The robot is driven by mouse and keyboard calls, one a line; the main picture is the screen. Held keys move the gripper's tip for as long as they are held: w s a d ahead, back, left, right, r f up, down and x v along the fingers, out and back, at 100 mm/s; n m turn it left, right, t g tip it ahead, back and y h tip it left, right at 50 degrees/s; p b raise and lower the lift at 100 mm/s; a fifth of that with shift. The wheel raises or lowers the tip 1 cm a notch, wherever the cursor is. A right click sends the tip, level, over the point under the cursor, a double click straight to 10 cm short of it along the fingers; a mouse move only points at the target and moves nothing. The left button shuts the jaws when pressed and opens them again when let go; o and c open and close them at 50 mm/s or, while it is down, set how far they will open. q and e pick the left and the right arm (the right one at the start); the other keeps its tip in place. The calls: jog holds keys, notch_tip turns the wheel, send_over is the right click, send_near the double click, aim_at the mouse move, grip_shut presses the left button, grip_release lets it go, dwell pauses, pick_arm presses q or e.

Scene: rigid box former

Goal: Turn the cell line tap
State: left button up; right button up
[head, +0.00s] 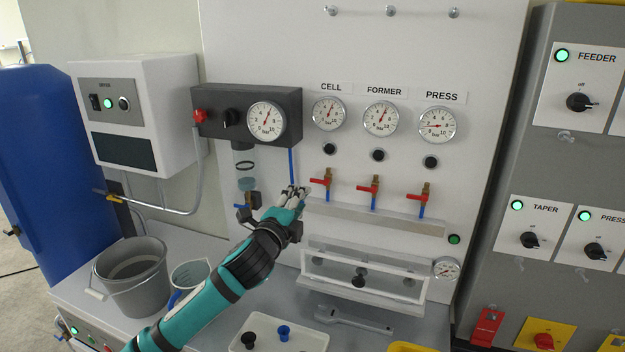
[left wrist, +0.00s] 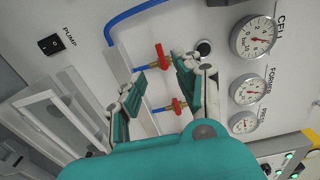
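The cell line tap (head: 320,181) has a red handle on a brass body, under the CELL gauge (head: 328,113). Its handle lies roughly crosswise in the head view. The tap also shows in the left wrist view (left wrist: 161,57), just beyond the gap between the fingertips. My left gripper (head: 292,194) is in front of the panel, just left of and slightly below the tap. In the left wrist view its two fingers (left wrist: 160,82) are spread apart with nothing between them. I cannot tell how far they are from the handle. My right gripper is not in view.
The former tap (head: 368,189) and press tap (head: 418,194) stand to the right, above a pale ledge (head: 380,217). A dark regulator block (head: 248,112) is at upper left. Below are a bucket (head: 134,275), a jug (head: 188,275), a tray (head: 310,342) and a wrench (head: 352,319).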

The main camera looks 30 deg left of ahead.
aim_at(315, 181)
pick_arm(q)
jog(key=p+x, duration=0.2)
jog(key=x, duration=0.7)
jog(key=shift+w, duration=0.1)
grip_shut()
